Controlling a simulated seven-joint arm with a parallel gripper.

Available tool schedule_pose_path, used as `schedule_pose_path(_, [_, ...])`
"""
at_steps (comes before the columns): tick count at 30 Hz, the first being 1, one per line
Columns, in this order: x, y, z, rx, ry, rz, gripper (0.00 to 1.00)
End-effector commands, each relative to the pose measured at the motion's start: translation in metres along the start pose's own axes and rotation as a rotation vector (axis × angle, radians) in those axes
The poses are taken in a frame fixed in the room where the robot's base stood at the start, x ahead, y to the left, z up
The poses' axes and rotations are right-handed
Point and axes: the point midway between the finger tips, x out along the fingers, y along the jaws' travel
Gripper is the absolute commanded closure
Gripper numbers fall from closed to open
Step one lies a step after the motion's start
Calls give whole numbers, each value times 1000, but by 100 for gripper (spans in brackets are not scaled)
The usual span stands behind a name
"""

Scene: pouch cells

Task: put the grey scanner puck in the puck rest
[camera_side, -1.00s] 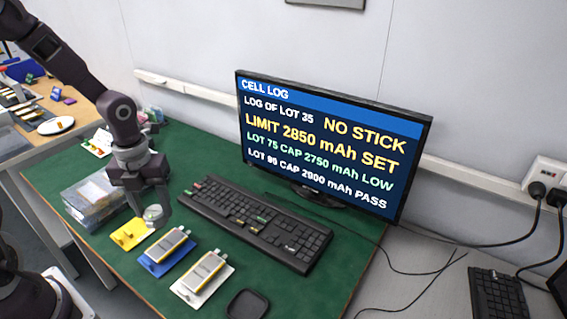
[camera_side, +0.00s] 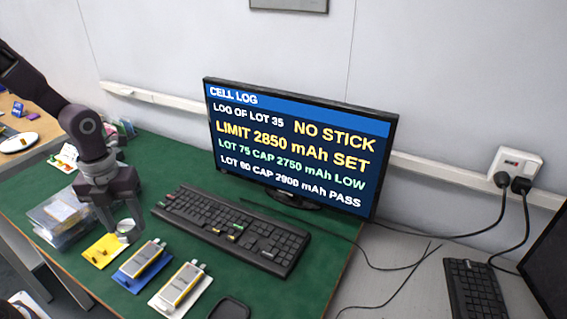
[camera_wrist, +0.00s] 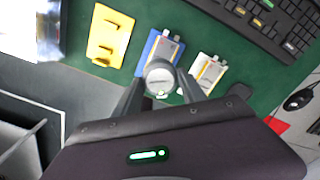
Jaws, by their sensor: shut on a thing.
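The grey scanner puck (camera_side: 126,229) is a small round disc with a pale top, held between the fingers of my gripper (camera_side: 121,232). The wrist view shows the puck (camera_wrist: 159,76) between the two dark fingers, with a small green light at its near edge. My gripper is shut on it, above the green mat by the yellow and blue holders. A black rounded-square tray (camera_side: 230,308), which looks like the puck rest, lies empty at the bottom of the side view, right of the white holder.
A yellow holder (camera_side: 103,250) is empty. A blue holder (camera_side: 128,283) and a white holder (camera_side: 165,305) each bear a pouch cell. A black keyboard (camera_side: 225,228) lies behind them, below the monitor (camera_side: 300,150). Clear plastic boxes (camera_side: 62,217) stand at left.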

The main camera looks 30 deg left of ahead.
Motion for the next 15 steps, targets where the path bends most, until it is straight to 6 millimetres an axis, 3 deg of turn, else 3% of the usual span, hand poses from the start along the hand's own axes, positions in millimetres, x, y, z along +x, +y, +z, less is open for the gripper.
schedule_pose_path(8, [0,-4,-1,9,0,0,96])
schedule_pose_path(11, [0,-23,-6,51,0,0,96])
schedule_pose_path(15, [2,-75,-29,171,1,0,96])
